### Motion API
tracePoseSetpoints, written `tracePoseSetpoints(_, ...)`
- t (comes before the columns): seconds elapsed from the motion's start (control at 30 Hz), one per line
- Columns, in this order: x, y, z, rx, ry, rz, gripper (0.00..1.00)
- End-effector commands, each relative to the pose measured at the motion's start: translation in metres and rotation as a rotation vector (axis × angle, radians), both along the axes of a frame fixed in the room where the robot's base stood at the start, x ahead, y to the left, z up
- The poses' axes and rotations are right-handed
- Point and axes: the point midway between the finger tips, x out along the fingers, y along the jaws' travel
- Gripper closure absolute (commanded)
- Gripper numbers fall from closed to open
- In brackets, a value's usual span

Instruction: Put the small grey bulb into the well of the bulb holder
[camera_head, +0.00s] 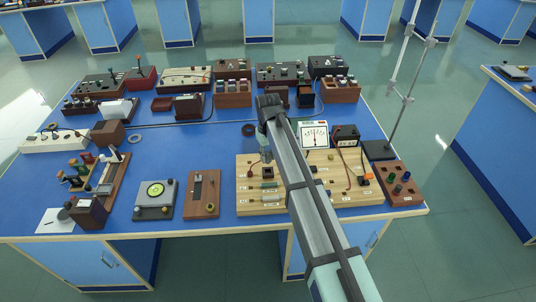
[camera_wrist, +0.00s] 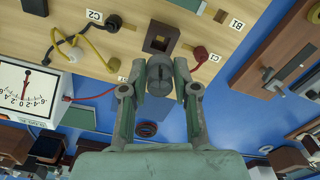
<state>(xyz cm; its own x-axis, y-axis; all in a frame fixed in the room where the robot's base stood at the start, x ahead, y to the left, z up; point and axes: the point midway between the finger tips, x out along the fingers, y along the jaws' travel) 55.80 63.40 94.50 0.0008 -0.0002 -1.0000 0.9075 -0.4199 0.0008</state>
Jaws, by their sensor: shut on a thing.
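The small grey bulb (camera_wrist: 159,82) is between the fingers of my gripper (camera_wrist: 160,78) in the wrist view, and the gripper is shut on it. The bulb holder, a brown square block (camera_wrist: 149,38) with a dark well, sits on the light wooden board (camera_wrist: 230,78). In the wrist view the holder appears just beyond the fingertips, and its well looks empty. The bulb appears apart from the holder; its height above the board is hard to tell. In the head view my gripper (camera_head: 266,154) is over the back left part of the board (camera_head: 244,200).
A red terminal (camera_wrist: 200,54) marked C1 and a black one (camera_wrist: 114,22) marked C2 flank the holder. Yellow and black leads lie on the board. A white dial meter (camera_head: 314,134) stands behind it. A dark ring (camera_head: 249,130) lies on the blue bench.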

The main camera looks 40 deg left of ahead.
Motion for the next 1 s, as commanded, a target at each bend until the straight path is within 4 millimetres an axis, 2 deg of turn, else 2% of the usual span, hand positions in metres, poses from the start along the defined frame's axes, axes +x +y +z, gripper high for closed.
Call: tracePoseSetpoints(1.0,0.0,0.0,-0.053,0.0,0.0,0.001,0.94)
